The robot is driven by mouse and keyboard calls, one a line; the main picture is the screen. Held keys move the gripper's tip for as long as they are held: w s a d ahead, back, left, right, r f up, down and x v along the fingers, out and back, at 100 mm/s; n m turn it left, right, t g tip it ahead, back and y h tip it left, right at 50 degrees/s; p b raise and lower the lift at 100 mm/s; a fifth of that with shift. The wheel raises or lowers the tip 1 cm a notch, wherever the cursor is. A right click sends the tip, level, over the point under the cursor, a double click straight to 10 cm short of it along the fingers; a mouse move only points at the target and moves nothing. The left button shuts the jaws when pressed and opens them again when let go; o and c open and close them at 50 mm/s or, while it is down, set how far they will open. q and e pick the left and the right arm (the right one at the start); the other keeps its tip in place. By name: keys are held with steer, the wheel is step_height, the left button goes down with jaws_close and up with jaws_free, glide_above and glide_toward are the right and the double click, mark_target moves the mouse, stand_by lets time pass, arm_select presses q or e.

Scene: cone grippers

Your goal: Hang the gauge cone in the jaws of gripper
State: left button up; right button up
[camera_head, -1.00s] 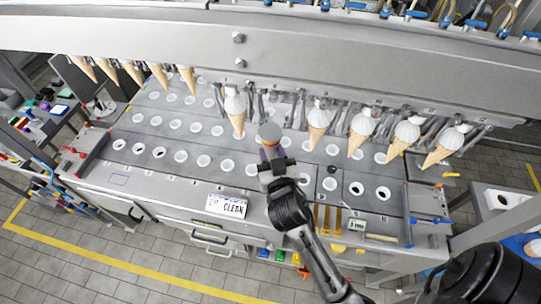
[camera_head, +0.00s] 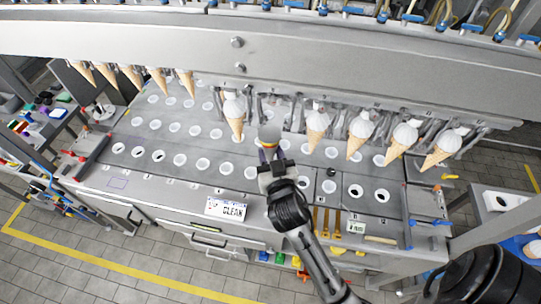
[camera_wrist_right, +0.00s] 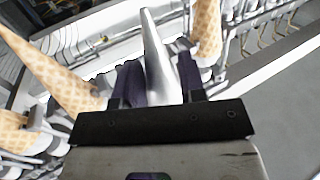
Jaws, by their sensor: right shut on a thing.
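My right gripper (camera_head: 269,154) is shut on the gauge cone (camera_head: 269,134), a smooth grey metal cone. In the right wrist view the cone (camera_wrist_right: 158,58) stands out between the dark purple fingers (camera_wrist_right: 156,85), with its narrow tip away from the wrist. In the head view, the gripper is over the front part of the perforated deck, below a gap in the row of hanging cones. Grey hanging jaws (camera_head: 283,106) in that gap hold no cone. The held cone looks apart from them. My left gripper is not in view.
A wafer cone with a white top (camera_head: 234,112) hangs left of the gap, and another (camera_head: 317,124) hangs right of it. Several more hang along the beam (camera_head: 330,60). The deck (camera_head: 185,145) has rows of holes.

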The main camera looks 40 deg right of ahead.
steer(key=shift+w+d, duration=0.5)
steer(key=shift+d, duration=0.2)
steer(key=shift+w+d+p, duration=0.35)
steer(key=shift+d, duration=0.2)
steer(key=shift+w+d, duration=0.2)
steer(key=shift+w+d+p, duration=0.2)
steer(key=shift+w+d, duration=0.3)
steer(key=shift+d, duration=0.2)
steer(key=shift+w+d+p, duration=0.15)
steer(key=shift+w+d, duration=0.3)
steer(key=shift+d, duration=0.25)
stand_by(0.5)
steer(key=shift+f, duration=0.15)
stand_by(0.5)
